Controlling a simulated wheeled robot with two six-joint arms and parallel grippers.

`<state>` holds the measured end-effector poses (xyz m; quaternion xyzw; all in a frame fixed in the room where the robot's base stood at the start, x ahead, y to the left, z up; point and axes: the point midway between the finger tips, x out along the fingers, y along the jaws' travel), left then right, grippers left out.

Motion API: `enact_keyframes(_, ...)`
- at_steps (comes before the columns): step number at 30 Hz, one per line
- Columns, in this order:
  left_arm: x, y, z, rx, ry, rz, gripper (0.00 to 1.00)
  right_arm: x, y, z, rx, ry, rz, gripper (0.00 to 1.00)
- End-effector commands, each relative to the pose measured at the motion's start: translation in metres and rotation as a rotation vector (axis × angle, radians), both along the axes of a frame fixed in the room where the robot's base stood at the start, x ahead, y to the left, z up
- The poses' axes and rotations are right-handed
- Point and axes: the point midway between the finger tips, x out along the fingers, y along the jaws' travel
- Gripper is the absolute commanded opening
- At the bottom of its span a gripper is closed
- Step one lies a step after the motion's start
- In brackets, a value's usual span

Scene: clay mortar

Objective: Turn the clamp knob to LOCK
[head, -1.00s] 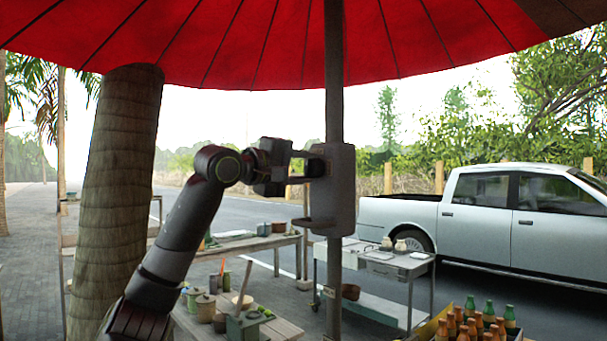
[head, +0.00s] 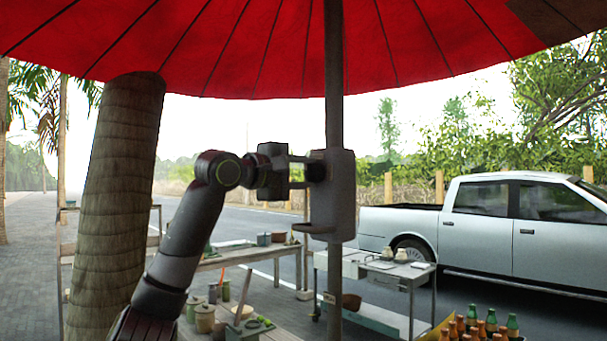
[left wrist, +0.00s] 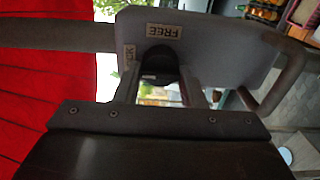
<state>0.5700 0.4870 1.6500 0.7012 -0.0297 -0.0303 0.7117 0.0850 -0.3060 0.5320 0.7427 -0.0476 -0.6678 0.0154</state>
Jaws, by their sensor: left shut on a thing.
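The clamp (head: 340,205) is a grey housing on the umbrella pole, with a bar-like handle (head: 313,228) at its lower left. Its dark round knob (head: 317,172) sticks out to the left. My left gripper (head: 311,172) reaches it from the left and is shut on the knob. In the left wrist view the knob (left wrist: 158,66) sits between the two fingers, partly hidden by my gripper body. A FREE label (left wrist: 164,31) is on the clamp face beside it. A second label (left wrist: 129,58), beside the left finger, is too small to read surely. My right gripper is not in view.
The umbrella pole (head: 334,110) runs up to a red canopy (head: 230,50). A thick trunk (head: 115,210) stands left of my arm. Low tables with pots, a metal cart (head: 405,272), a bottle crate and a parked pickup (head: 500,225) lie beyond. Space around the clamp is open.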

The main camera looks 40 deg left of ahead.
Motion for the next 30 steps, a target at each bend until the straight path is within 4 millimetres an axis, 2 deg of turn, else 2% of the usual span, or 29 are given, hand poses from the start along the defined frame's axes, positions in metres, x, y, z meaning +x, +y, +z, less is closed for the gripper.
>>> enact_keyframes(1, 0.0, 0.0, 0.0, -0.002, 0.001, 0.0, 0.14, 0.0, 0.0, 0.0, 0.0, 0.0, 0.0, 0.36)
enact_keyframes(2, 0.0, 0.0, 0.0, -0.002, 0.001, 0.0, 0.41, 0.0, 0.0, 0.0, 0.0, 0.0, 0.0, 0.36)
enact_keyframes(6, 0.0, 0.0, 0.0, -0.001, 0.0, 0.0, 0.58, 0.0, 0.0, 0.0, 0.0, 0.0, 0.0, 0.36)
enact_keyframes(14, 0.0, 0.0, 0.0, 0.0, 0.0, 0.0, 0.58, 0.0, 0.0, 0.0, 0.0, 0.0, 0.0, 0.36)
enact_keyframes(19, -0.012, 0.002, -0.002, 0.002, -0.002, 0.001, 0.58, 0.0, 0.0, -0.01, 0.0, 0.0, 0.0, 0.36)
enact_keyframes(23, -0.036, 0.004, -0.005, 0.003, -0.003, 0.004, 0.58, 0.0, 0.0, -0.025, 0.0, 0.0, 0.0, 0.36)
enact_keyframes(30, -0.094, 0.009, -0.006, 0.002, -0.003, 0.005, 0.58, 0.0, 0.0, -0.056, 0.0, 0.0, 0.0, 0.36)
